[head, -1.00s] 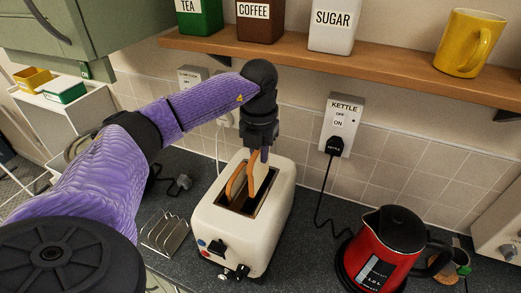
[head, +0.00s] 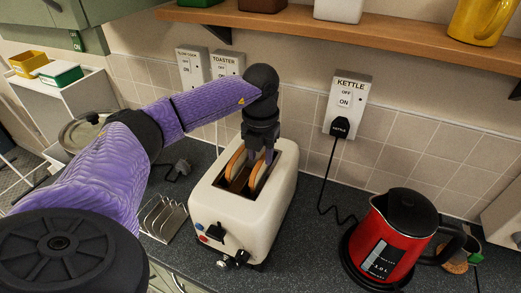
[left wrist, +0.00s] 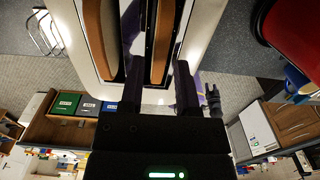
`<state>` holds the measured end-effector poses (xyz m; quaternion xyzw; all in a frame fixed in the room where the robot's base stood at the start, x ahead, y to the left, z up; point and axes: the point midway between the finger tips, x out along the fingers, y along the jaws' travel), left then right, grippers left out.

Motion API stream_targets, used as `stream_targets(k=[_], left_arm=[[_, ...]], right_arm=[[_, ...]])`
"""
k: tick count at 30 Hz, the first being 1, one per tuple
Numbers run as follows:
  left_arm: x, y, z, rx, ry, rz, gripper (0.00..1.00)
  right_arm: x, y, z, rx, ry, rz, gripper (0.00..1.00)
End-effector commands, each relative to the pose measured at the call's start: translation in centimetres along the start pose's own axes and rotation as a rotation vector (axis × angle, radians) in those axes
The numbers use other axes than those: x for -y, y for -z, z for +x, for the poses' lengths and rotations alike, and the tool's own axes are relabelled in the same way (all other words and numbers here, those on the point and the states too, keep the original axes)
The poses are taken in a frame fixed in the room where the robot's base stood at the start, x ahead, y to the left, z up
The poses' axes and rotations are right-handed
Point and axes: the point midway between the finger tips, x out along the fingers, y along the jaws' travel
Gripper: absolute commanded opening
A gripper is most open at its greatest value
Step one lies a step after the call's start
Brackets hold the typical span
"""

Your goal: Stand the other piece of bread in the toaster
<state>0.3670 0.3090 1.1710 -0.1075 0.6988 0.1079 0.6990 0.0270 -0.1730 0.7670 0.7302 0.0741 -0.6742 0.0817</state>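The cream toaster (head: 262,218) stands on the dark counter. One piece of bread (head: 236,160) stands upright in its left slot. The other piece of bread (head: 259,174) stands upright in the right slot. My left gripper (head: 262,156) points down over the right slot, its fingers on either side of that slice's top. In the left wrist view this slice (left wrist: 160,45) shows between the parted fingers (left wrist: 160,75), with gaps beside it; the left slice (left wrist: 98,35) lies outside them. A small purple and black part in that view is probably my right arm and gripper (left wrist: 213,98).
A red kettle (head: 405,235) stands to the right of the toaster, its cord running to the wall. A metal toast rack (head: 162,218) stands close on the left. A wooden shelf (head: 350,32) runs above, behind my gripper. Counter between toaster and kettle is clear.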

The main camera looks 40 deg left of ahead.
Motion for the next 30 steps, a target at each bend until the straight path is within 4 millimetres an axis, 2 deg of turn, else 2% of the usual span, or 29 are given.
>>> stream_targets(k=[1,2,10,21,25,30], left_arm=[[0.0,0.0,0.0,0.0,0.0,0.0,0.53],[0.0,0.0,0.0,0.0,0.0,0.0,0.59],[0.0,0.0,-0.4,0.002,0.001,0.0,0.59],[0.0,-0.1,-8.7,0.004,0.002,0.0,0.59],[0.0,0.0,-9.9,0.001,0.0,0.0,0.59],[0.0,0.0,-9.9,0.0,0.0,0.0,0.59]], right_arm=[[-0.1,0.0,0.0,0.0,-0.001,0.0,0.59],[-0.1,0.0,0.0,0.0,-0.001,0.0,0.59],[-0.3,-0.1,0.0,0.002,-0.004,-0.001,0.59],[-0.2,0.0,-0.3,0.001,-0.003,-0.002,0.59],[-0.1,0.0,-0.3,0.001,-0.002,-0.001,0.59],[0.2,0.1,-0.3,0.0,0.003,0.001,0.59]])
